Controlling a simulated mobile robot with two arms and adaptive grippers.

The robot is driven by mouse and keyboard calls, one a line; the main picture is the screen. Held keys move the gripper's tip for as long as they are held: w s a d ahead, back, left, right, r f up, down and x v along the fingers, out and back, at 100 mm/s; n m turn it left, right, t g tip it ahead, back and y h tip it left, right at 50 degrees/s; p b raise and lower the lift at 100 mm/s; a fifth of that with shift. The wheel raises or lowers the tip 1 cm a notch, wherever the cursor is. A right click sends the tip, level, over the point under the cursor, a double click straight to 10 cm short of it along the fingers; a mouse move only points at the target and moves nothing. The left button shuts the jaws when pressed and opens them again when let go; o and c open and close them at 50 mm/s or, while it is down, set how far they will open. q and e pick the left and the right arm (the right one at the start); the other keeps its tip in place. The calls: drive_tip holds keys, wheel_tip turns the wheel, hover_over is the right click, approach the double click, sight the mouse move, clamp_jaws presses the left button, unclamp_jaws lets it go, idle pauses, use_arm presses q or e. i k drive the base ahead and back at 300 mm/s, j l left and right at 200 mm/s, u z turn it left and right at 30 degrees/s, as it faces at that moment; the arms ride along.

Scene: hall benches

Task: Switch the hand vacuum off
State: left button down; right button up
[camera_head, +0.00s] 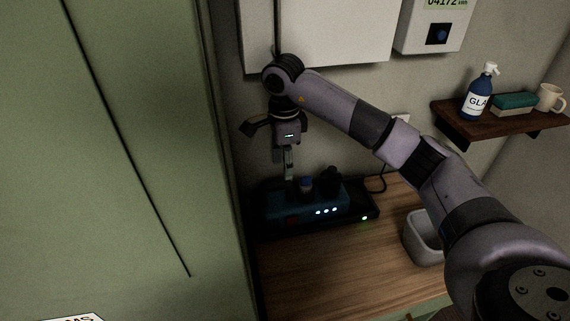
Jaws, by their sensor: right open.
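A dark blue device with three lit white-blue lights, which looks like the hand vacuum (335,206), sits on a black base (368,211) on the wooden bench. A small reddish patch shows on its front left. A blue-topped knob and a larger black rounded part stand up from its top. My right gripper (288,172) points down just above the left part of the device, with its jaws open and nothing seen between them. I cannot tell whether a fingertip touches the device. My left gripper is not in view.
A green cabinet (150,130) stands close on the left. A grey bin (424,240) stands on the bench (340,262) at right. The front of the bench is clear.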

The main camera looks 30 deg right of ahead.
sight(293, 220)
drive_tip(key=k, duration=1.5)
